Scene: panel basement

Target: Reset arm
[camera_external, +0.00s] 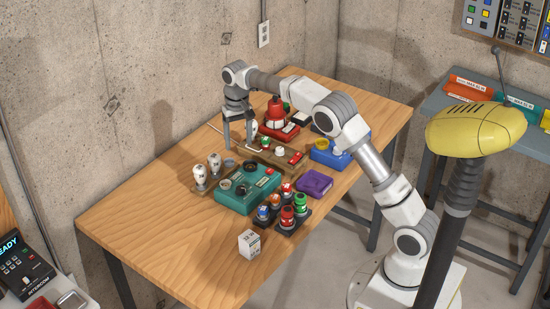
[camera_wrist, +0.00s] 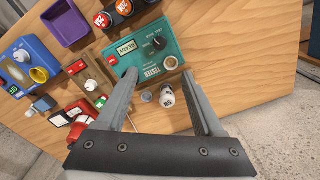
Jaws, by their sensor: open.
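My gripper (camera_external: 238,146) hangs pointing down above the back left part of the wooden table, behind the teal tester box (camera_external: 250,190). Its two fingers are apart, with nothing held between them. In the wrist view, my gripper (camera_wrist: 160,74) has its fingertips spread near the lower edge of the tester (camera_wrist: 145,50). White bulbs (camera_wrist: 166,97) show beyond and between the fingers. My arm reaches across the table from its base at the right. In the external view, the two white bulbs (camera_external: 200,175) stand left of the tester.
The table (camera_external: 140,235) is bare at its front left. A wooden strip with buttons (camera_external: 270,157), a red lamp (camera_external: 276,112), a blue box (camera_external: 340,152), a purple tray (camera_external: 315,184), coloured canisters (camera_external: 287,215) and a small white box (camera_external: 249,243) crowd its middle. Concrete walls stand behind.

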